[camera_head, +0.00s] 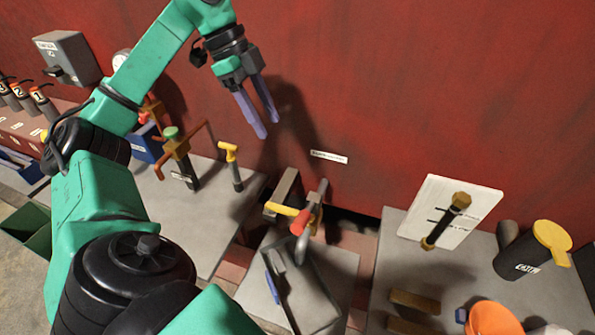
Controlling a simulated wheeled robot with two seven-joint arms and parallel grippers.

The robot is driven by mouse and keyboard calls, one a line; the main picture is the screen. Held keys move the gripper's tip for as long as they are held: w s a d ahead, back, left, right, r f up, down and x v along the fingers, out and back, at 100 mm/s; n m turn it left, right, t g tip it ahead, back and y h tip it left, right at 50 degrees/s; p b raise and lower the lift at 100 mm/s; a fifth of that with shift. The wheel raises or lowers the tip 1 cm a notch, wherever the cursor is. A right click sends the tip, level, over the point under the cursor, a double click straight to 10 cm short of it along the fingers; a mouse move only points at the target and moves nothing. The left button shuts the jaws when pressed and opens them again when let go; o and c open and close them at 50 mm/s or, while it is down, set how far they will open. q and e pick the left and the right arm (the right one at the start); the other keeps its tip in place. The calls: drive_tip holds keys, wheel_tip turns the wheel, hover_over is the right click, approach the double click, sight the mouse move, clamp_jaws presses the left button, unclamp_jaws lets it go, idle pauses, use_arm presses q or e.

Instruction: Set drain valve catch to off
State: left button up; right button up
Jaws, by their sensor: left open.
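My left gripper (268,127) is open and empty, with its two grey-purple fingers pointing down in front of the red wall. Below it and to the right, a metal fitting with a yellow lever (283,210) and a red part (300,222) stands at the back of a grey block. A small white label (329,157) is on the wall above it; its text is too small to read. I cannot tell for certain which part is the drain valve catch. The gripper looks clear of the fitting. My right gripper is not in view.
A yellow-topped handle (230,152) and a brass valve with a green knob (177,147) stand on the left slab. A white board with a black-and-brass rod (446,220), a dark yellow-lidded can (525,251) and an orange bowl (491,318) are at right.

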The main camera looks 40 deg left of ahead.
use_arm(q)
wheel_tip(320, 180, down, 7)
drive_tip(key=b, duration=1.2)
approach(298, 212)
drive_tip(key=b+x, duration=0.5)
drive_tip(key=x, duration=0.2)
drive_tip(key=shift+d+f, duration=0.1)
drive_tip(key=shift+f, duration=0.1)
drive_tip(key=shift+d+f, duration=0.1)
drive_tip(key=shift+f, duration=0.15)
clamp_jaws()
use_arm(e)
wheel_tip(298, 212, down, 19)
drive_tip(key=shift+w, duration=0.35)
use_arm(q)
drive_tip(key=shift+r, duration=0.1)
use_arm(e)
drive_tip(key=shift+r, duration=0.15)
